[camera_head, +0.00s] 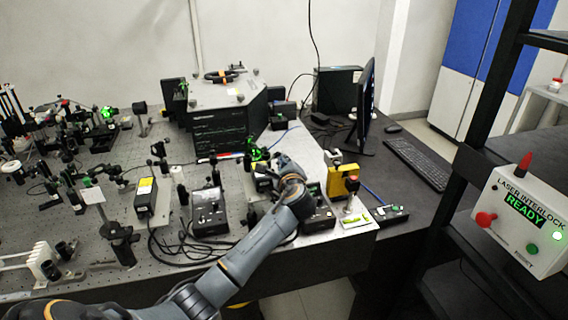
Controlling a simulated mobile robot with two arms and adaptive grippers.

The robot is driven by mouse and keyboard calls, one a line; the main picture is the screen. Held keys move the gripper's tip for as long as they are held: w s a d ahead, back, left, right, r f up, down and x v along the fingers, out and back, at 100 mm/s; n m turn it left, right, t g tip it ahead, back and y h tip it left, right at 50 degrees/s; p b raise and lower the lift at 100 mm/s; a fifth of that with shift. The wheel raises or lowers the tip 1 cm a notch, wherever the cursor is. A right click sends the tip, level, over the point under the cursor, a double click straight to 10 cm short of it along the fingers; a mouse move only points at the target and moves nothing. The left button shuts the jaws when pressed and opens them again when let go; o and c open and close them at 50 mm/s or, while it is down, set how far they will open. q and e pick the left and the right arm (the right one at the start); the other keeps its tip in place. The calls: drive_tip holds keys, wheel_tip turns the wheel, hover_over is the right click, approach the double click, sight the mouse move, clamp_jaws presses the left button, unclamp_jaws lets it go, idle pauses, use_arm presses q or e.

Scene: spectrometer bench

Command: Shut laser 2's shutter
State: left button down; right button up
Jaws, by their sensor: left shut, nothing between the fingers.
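My left arm reaches in from the bottom, and my left gripper (268,174) is over the right part of the optical bench, shut and empty. It is at a small dark unit that it partly covers, close to a green-lit part (258,154). I cannot tell whether it touches the unit. Another black box with a yellow label (145,194) stands further left on the bench. No readable label shows which is laser 2, and I cannot make out its shutter. My right gripper is out of view.
Dark control boxes (209,212) stand near the bench's front, with cables around them. A yellow bracket (341,182) stands just right of my wrist. A large grey-topped instrument (222,120) is behind. A laser interlock box (522,217) reading READY is on the rack at right.

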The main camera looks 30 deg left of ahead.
use_arm(q)
drive_tip(key=n, duration=0.2)
drive_tip(key=s+r+n+t+b, duration=0.1)
drive_tip(key=n, duration=0.1)
drive_tip(key=a+r+n, duration=0.1)
drive_tip(key=shift+s+r+n+b, duration=0.15)
drive_tip(key=shift+s+n+b, duration=0.05)
drive_tip(key=shift+n+b, duration=0.2)
drive_tip(key=shift+s+a+r+n+t+b, duration=0.2)
drive_tip(key=shift+n+b, duration=0.1)
drive_tip(key=shift+n, duration=0.25)
drive_tip(key=shift+s+a+r+n+t+b, duration=0.2)
drive_tip(key=shift+n+b, duration=0.1)
drive_tip(key=shift+n, duration=0.25)
drive_tip(key=shift+r, duration=0.1)
